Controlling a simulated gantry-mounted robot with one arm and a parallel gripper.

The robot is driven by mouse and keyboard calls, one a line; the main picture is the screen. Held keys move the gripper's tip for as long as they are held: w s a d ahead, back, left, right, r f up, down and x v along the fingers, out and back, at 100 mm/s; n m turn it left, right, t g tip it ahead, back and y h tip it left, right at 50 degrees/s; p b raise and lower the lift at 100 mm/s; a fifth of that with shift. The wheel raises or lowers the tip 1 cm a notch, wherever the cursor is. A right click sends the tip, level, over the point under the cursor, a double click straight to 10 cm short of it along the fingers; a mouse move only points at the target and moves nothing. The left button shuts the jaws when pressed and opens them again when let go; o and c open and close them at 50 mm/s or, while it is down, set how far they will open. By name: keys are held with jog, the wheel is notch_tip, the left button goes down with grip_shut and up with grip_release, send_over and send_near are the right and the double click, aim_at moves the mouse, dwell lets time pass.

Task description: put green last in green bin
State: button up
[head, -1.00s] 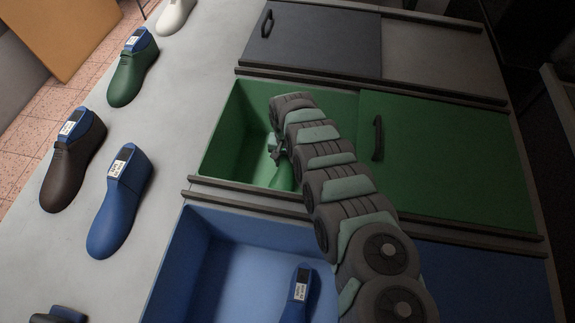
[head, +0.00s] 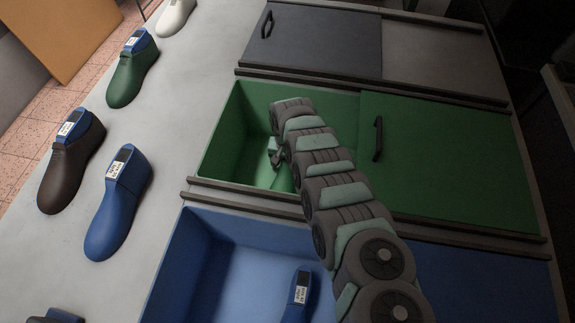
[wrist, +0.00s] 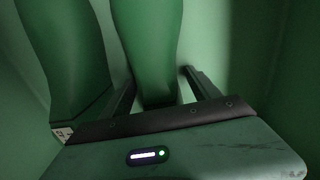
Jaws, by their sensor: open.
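My gripper (head: 276,152) is inside the open green bin (head: 226,150), partly hidden by my arm. In the wrist view its two fingers (wrist: 157,80) are apart, with a green last (wrist: 148,40) between them. A gap shows beside the right finger, and I cannot tell whether the left one touches. Only a little of a green last (head: 284,180) shows below the gripper in the head view. A second green last (wrist: 60,55) with a white label is to the left in the wrist view. Another green last (head: 131,78) with a blue top lies on the grey table.
A brown last (head: 68,170), a blue last (head: 112,215) and a white last (head: 174,16) lie on the table (head: 185,85). The blue bin (head: 205,235) is open with a blue last (head: 298,295) inside. The green lid (head: 450,160) covers the green bin's right part.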

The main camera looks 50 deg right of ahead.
notch_tip(320, 180, up, 12)
jog(key=p, duration=0.5)
jog(key=shift+w+r, duration=0.1)
jog(key=shift+r, duration=0.05)
jog(key=shift+o, duration=0.3)
